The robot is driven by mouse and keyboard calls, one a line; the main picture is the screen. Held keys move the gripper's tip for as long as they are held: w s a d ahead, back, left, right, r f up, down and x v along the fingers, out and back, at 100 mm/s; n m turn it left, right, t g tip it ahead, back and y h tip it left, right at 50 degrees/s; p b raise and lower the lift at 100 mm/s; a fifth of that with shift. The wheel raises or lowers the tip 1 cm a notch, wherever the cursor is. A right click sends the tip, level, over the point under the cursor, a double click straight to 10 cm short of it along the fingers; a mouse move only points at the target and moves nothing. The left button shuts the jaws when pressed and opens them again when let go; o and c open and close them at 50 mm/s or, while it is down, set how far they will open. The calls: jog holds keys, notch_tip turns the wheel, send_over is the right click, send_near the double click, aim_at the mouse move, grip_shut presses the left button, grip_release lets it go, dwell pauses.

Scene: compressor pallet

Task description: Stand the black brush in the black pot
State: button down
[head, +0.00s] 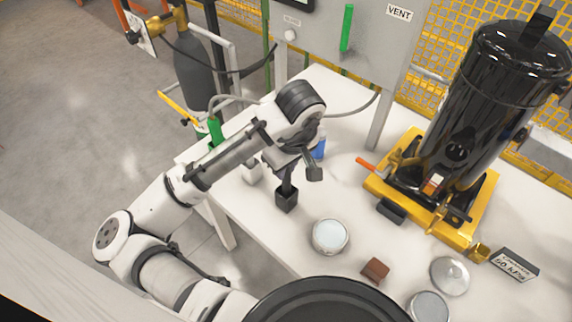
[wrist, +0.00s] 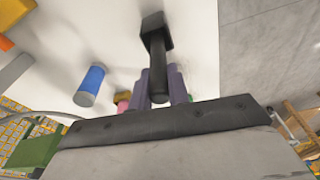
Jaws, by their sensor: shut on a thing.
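The black pot (head: 287,201) is a small square block-like holder on the white table, left of the round tin. It also shows at the top of the wrist view (wrist: 155,25). My gripper (head: 288,177) is right above the pot, pointing down. Its two fingers (wrist: 162,78) are shut on the black brush (wrist: 157,72), one on each side of the handle. The brush is roughly upright and its far end meets the pot's outline. I cannot tell how deep it is in the pot; the brush's lower end is hidden.
A round tin (head: 330,236) and a brown block (head: 375,270) are close to the right. A blue cylinder (wrist: 90,86) stands behind. The black compressor tank (head: 478,105) on its yellow base (head: 455,238) fills the right. The table's left edge is near.

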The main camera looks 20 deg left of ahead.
jog(key=shift+f, duration=0.5)
jog(key=c, duration=1.3)
grip_release()
jog(key=shift+o, duration=0.2)
jog(key=shift+r, duration=0.1)
notch_tip(320, 180, up, 14)
jog(key=s+d, duration=0.1)
jog(key=d, duration=0.1)
jog(key=shift+f, duration=0.25)
